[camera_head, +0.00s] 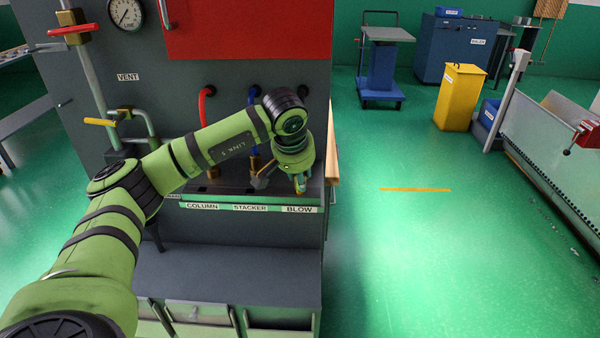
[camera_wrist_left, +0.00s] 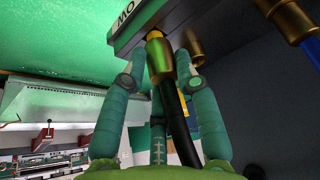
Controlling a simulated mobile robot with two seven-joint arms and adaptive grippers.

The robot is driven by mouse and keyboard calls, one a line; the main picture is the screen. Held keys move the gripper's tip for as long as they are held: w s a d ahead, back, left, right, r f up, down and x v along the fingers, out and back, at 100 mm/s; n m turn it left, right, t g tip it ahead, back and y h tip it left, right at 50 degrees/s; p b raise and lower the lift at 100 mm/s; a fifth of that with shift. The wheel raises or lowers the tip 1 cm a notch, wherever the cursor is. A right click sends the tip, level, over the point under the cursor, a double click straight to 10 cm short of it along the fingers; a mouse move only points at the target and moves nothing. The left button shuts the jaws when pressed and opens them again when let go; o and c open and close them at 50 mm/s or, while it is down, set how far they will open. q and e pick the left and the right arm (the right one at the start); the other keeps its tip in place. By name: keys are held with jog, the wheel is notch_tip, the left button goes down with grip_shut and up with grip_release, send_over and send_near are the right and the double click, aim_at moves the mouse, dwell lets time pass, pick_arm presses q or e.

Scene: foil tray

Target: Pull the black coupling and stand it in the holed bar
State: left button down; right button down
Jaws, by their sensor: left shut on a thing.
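My left gripper (camera_head: 285,182) is above the BLOW label on the grey machine. In the left wrist view its fingers (camera_wrist_left: 164,62) are shut on the black hose's coupling (camera_wrist_left: 158,58), a brass body with a yellow end. The black hose (camera_wrist_left: 174,108) runs from it between the fingers. The holed bar (camera_wrist_left: 125,38) seems to be the grey ledge beside the coupling's yellow end, also seen in the head view (camera_head: 250,207). I cannot tell whether the coupling touches it or sits in a hole. My right gripper is out of view.
Another brass fitting (camera_wrist_left: 191,45) stands close behind the right-hand finger. The blue hose (camera_head: 253,125) and red hose (camera_head: 204,105) come down left of my gripper. A yellow-handled valve (camera_head: 102,122) is further left. Open green floor (camera_head: 400,240) lies to the right.

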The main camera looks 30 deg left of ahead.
pick_arm(q)
jog(key=shift+f, duration=0.4)
jog(key=c, duration=0.9)
grip_release()
jog(key=shift+o, duration=0.2)
